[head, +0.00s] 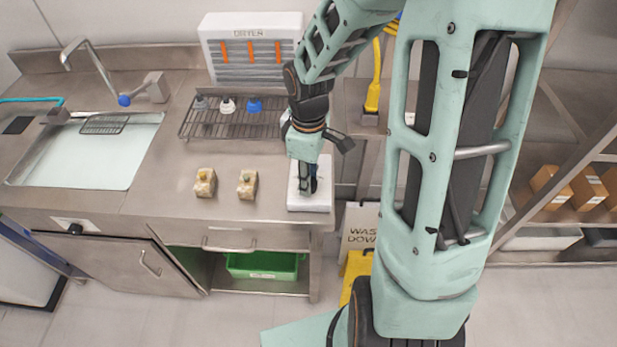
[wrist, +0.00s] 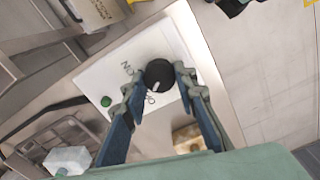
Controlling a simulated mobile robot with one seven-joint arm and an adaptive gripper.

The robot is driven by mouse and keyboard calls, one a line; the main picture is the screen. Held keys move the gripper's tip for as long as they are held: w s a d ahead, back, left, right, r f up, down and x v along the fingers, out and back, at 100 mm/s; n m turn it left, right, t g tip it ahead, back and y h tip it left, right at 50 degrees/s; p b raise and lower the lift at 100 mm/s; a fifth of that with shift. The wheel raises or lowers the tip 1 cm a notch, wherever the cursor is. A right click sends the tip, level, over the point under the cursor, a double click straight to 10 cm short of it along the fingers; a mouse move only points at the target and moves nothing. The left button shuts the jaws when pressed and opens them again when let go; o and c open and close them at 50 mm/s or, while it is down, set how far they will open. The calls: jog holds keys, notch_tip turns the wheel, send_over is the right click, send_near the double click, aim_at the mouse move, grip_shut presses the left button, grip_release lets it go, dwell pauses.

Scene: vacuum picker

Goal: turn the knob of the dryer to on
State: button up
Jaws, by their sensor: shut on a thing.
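The knob (wrist: 159,73) is round and black, on a white control box (wrist: 178,42) with small lettering beside it. Its pale mark points toward the lower left in the wrist view, near lettering that looks like OFF; lettering like ON is to its left. My gripper (wrist: 157,78) is shut on the knob, one finger on each side. In the head view my gripper (head: 308,188) points down at the white box (head: 310,204) on the counter's right end, and the knob is hidden there. The white dryer (head: 250,29), labelled DRYER, stands at the back.
A green button or lamp (wrist: 106,101) is on the box near the knob. A wire rack (head: 215,130) with several nozzles stands left of my gripper. Two small sponge-like blocks (head: 205,183) (head: 248,184) lie on the counter. A sink (head: 85,155) is farther left.

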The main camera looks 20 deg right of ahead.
jog(key=shift+m, duration=0.4)
jog(key=m+b, duration=0.1)
jog(key=m, duration=0.1)
jog(key=shift+m, duration=0.4)
jog(key=m+b, duration=0.1)
jog(key=m, duration=0.2)
jog(key=shift+w+m+b, duration=0.1)
jog(key=shift+m+b, duration=0.2)
jog(key=shift+b, duration=0.1)
jog(key=m+b, duration=0.1)
jog(key=m, duration=0.2)
jog(key=shift+m, duration=0.3)
jog(key=shift+d+m+b, duration=0.1)
jog(key=shift+m+b, duration=0.2)
jog(key=shift+m, duration=1.2)
jog(key=shift+r, duration=0.1)
jog(key=o, duration=1.2)
jog(key=shift+c, duration=0.2)
